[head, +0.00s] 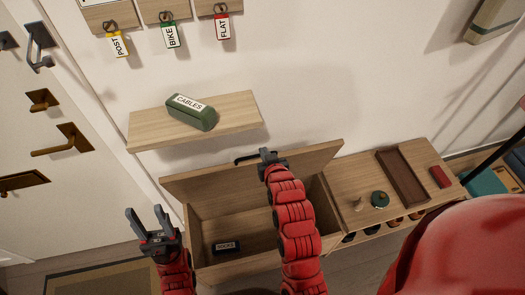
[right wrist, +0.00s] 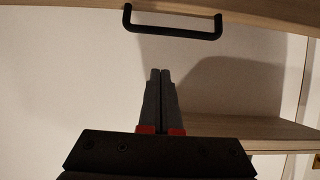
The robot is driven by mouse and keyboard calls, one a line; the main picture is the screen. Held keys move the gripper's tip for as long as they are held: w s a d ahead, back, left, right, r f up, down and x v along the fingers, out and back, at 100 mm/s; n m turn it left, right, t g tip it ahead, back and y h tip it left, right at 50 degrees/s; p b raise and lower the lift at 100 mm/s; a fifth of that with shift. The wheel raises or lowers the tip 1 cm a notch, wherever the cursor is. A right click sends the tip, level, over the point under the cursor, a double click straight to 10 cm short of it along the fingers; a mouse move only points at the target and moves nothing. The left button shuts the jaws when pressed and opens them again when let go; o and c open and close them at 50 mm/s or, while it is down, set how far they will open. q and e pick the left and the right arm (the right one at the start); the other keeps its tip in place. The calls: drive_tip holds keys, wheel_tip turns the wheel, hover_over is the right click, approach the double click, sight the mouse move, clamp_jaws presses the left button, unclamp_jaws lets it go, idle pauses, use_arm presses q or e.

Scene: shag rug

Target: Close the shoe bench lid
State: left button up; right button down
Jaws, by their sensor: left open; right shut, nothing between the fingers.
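The shoe bench lid (head: 205,180) is a wooden panel standing open and raised at the back of the open bench compartment (head: 245,220). A black bar handle (head: 245,157) sits at its top edge; the right wrist view also shows the handle (right wrist: 172,32). My right gripper (head: 266,152) is shut and empty near the handle at the lid's top edge. In the right wrist view its fingertips (right wrist: 160,73) are apart from the handle. My left gripper (head: 147,214) is open and empty, left of the bench. My right arm hides part of the lid and compartment.
A small dark labelled item (head: 226,248) lies inside the compartment. The fixed bench top (head: 345,180) on the right holds a brown tray (head: 402,177), a green round item (head: 379,199) and a red item (head: 440,177). A wall shelf (head: 240,112) with a green case (head: 191,112) hangs above the lid.

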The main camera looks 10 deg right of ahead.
drive_tip(key=w+f+p, duration=0.4)
drive_tip(key=w+f, duration=0.1)
drive_tip(key=shift+w+a, duration=0.1)
drive_tip(key=shift+s+f, duration=0.2)
drive_tip(key=shift+s, duration=0.25)
drive_tip(key=shift+f, duration=0.1)
